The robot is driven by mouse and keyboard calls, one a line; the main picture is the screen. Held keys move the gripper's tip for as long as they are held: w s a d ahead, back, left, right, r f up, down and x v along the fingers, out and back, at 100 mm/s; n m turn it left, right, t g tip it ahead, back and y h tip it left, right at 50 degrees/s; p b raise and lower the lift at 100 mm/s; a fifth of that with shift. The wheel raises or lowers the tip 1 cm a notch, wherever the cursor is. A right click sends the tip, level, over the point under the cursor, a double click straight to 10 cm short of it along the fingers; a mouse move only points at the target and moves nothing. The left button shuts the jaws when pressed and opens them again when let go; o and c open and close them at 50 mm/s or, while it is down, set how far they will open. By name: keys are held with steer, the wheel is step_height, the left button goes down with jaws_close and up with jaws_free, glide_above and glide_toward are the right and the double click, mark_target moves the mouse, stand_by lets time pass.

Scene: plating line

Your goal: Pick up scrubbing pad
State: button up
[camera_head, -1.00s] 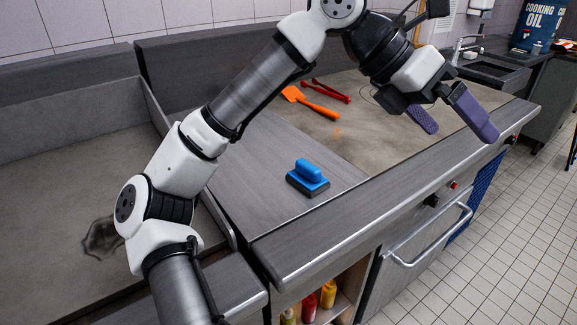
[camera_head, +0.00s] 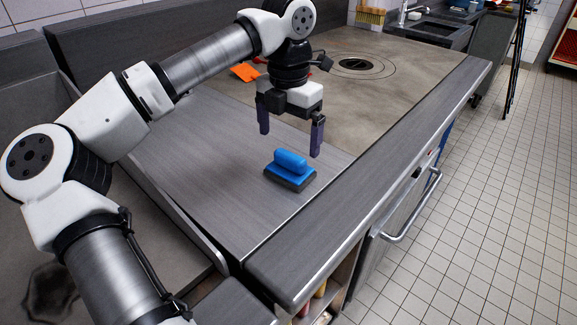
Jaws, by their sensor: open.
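The scrubbing pad (camera_head: 290,170) has a blue handle on top and a dark grey pad below. It lies flat on the grey worktop (camera_head: 215,150), near its front edge. My gripper (camera_head: 290,146) is open and points down, with its two purple fingers spread apart. It is above the worktop, just behind and above the pad, and nothing is between the fingers. The fingertips appear apart from the pad; their exact height above it is hard to tell.
An orange spatula (camera_head: 243,72) lies behind my gripper, partly hidden by the arm. A round burner plate (camera_head: 357,65) is set in the cooktop at the back. A sunken basin (camera_head: 38,120) is at the left. The worktop around the pad is clear.

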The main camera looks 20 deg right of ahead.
mark_target(290, 154)
steer(key=f+p, duration=0.1)
steer(key=f, duration=0.7)
steer(key=shift+d, duration=0.2)
steer(key=c, duration=0.9)
steer(key=shift+o, duration=0.2)
step_height(290, 154, up, 20)
steer(key=shift+b, duration=0.35)
